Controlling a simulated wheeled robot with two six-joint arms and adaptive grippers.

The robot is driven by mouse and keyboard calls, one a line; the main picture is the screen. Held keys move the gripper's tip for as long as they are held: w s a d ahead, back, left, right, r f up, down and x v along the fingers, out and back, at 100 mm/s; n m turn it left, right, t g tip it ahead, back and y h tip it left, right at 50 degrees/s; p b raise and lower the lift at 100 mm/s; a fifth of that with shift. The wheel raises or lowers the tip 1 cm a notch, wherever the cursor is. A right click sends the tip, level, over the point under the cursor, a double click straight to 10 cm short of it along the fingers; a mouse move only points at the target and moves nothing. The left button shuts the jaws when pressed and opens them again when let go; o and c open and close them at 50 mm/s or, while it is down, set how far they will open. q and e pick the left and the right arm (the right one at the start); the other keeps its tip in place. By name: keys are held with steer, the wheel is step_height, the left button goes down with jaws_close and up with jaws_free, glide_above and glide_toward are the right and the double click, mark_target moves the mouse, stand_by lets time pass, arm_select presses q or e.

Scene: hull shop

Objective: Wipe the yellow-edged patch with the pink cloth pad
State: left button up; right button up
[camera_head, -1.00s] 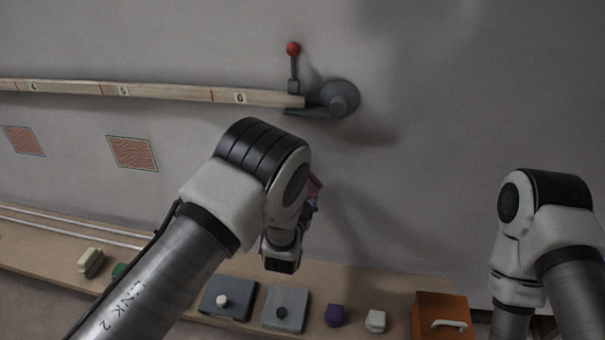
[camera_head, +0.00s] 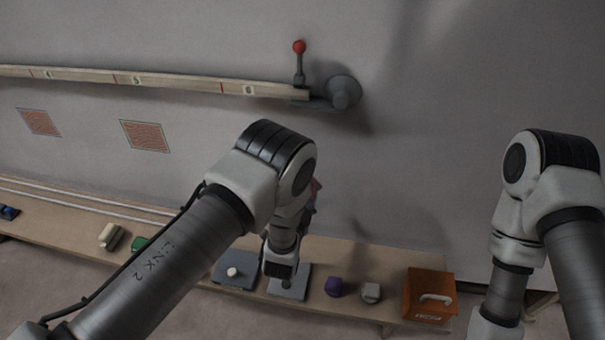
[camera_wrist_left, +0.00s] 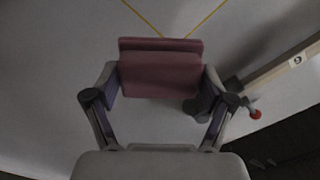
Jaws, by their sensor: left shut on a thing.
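The pink cloth pad (camera_wrist_left: 160,73) is held between the fingers of my left gripper (camera_wrist_left: 160,88) in the left wrist view. In the head view only a small pinkish piece of it (camera_head: 315,186) shows past my left wrist, and the fingers are mostly hidden. Two thin yellow lines (camera_wrist_left: 143,19) run down the wall and converge behind the pad's top edge, like a corner of the yellow-edged patch. The rest of that patch is hidden in both views. I cannot tell whether the pad touches the wall. My right gripper is out of view.
Two reddish hatched patches (camera_head: 146,136) (camera_head: 39,122) are on the wall to the left. A numbered rail (camera_head: 180,84) ends at a red-knobbed lever (camera_head: 299,48) above my left arm. The shelf (camera_head: 350,252) below holds grey plates, small blocks and an orange box (camera_head: 430,293).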

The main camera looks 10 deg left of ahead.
arm_select(q)
steer(key=shift+s, duration=0.5)
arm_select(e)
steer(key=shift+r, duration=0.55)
arm_select(q)
steer(key=s+p, duration=0.4)
steer(key=shift+a, duration=0.1)
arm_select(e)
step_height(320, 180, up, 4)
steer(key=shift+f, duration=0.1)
arm_select(q)
steer(key=shift+r, duration=0.1)
